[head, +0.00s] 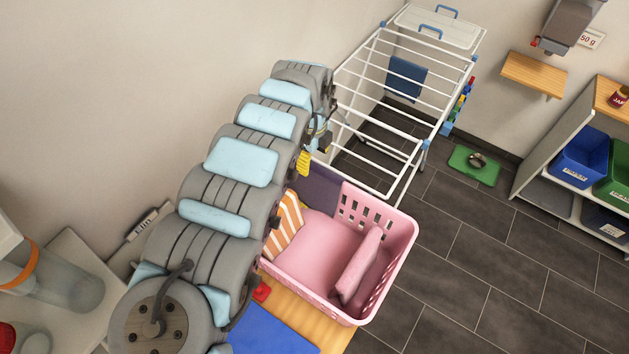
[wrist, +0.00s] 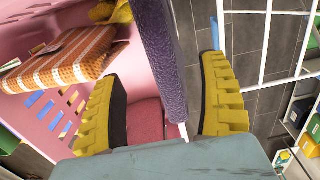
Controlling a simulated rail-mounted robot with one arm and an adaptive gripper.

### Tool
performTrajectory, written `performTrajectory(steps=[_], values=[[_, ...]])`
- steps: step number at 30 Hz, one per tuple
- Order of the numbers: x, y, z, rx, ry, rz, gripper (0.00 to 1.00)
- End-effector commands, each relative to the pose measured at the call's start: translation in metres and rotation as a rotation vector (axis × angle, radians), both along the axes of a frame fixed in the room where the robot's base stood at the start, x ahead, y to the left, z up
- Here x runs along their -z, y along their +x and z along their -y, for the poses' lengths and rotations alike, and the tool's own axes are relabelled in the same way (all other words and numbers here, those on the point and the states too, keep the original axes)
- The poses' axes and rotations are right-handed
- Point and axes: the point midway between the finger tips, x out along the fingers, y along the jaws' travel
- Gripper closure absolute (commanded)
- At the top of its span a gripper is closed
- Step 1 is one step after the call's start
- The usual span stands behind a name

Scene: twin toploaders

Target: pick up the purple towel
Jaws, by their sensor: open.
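The purple towel (head: 318,188) lies over the far left rim of the pink basket (head: 392,262), partly hidden by my arm. In the wrist view the purple towel (wrist: 163,62) runs like a thick upright strip between the two yellow fingers. My gripper (wrist: 160,72) is open, with one finger on the basket's inner side and the other on its outer side. I see a gap on both sides of the towel near the fingertips; lower down, contact is unclear. In the head view only a bit of my gripper (head: 304,162) shows beyond the arm.
The basket also holds an orange-striped towel (head: 285,224), pink cloth (head: 345,265) and something yellow (wrist: 112,12). A white drying rack (head: 402,100) with a blue cloth (head: 406,78) stands close behind the basket. Dark tiled floor (head: 480,270) lies open to the right.

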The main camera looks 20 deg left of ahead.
Motion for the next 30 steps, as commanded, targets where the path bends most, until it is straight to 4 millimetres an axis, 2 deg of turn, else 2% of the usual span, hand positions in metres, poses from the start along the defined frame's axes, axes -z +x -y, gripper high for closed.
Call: performTrajectory(steps=[1, 6, 14, 30], values=[[0.008, -0.001, 0.001, 0.000, -0.001, -0.004, 0.24], [0.024, -0.001, 0.000, 0.000, 0.000, -0.003, 0.24], [0.034, 0.000, 0.001, 0.000, -0.001, -0.002, 0.24], [0.076, 0.004, 0.004, 0.001, 0.000, -0.001, 0.24]])
